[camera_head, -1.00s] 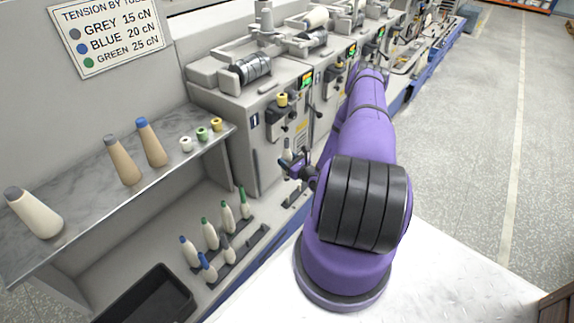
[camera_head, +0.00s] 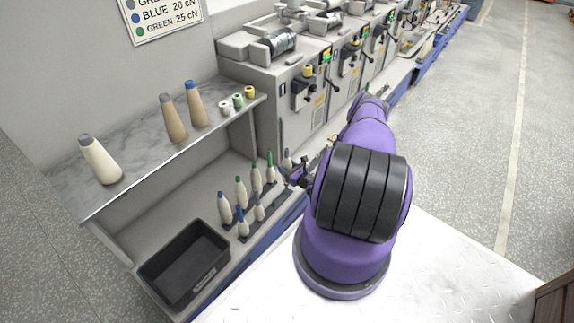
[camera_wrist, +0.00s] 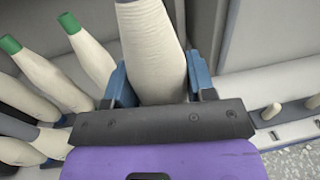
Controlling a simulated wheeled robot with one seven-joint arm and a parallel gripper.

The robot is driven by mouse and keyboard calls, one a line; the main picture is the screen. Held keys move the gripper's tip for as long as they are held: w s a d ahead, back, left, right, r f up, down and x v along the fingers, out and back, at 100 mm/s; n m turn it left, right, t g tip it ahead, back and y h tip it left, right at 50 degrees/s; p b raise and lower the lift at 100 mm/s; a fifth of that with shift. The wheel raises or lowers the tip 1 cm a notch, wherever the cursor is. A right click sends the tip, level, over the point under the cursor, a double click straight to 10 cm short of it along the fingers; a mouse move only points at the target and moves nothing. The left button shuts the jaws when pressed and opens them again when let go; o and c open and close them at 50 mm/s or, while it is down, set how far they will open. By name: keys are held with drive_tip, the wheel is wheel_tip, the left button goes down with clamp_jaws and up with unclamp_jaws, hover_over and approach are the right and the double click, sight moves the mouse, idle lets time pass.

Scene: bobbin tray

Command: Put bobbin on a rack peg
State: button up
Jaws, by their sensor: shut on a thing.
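My gripper (camera_wrist: 157,90) is shut on a cream bobbin (camera_wrist: 150,45), one blue finger on each side of it. In the head view, the bobbin's grey top (camera_head: 288,154) shows just above my gripper (camera_head: 297,177), at the far end of the bobbin rack (camera_head: 281,208). The rack holds several upright bobbins, among them a green-tipped one (camera_head: 269,165), a blue-tipped one (camera_head: 225,207) and a grey-tipped one (camera_head: 259,207). Bare pegs (camera_wrist: 270,111) stand right of my gripper in the wrist view. The held bobbin's lower end is hidden, so I cannot tell whether it touches a peg.
A black bin (camera_head: 184,262) lies left of the rack. The marble shelf (camera_head: 135,165) above carries large cones (camera_head: 172,117) and small spools (camera_head: 238,100). Winding machines (camera_head: 290,90) stand behind my gripper. A wall sign lists tensions for grey, blue and green.

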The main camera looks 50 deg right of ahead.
drive_tip(key=shift+f, duration=3.15)
drive_tip(key=o, duration=0.7)
drive_tip(key=shift+c, duration=0.2)
drive_tip(key=shift+s, duration=0.1)
drive_tip(key=s, duration=1)
drive_tip(key=shift+s+a, duration=0.25)
drive_tip(key=shift+s, duration=0.15)
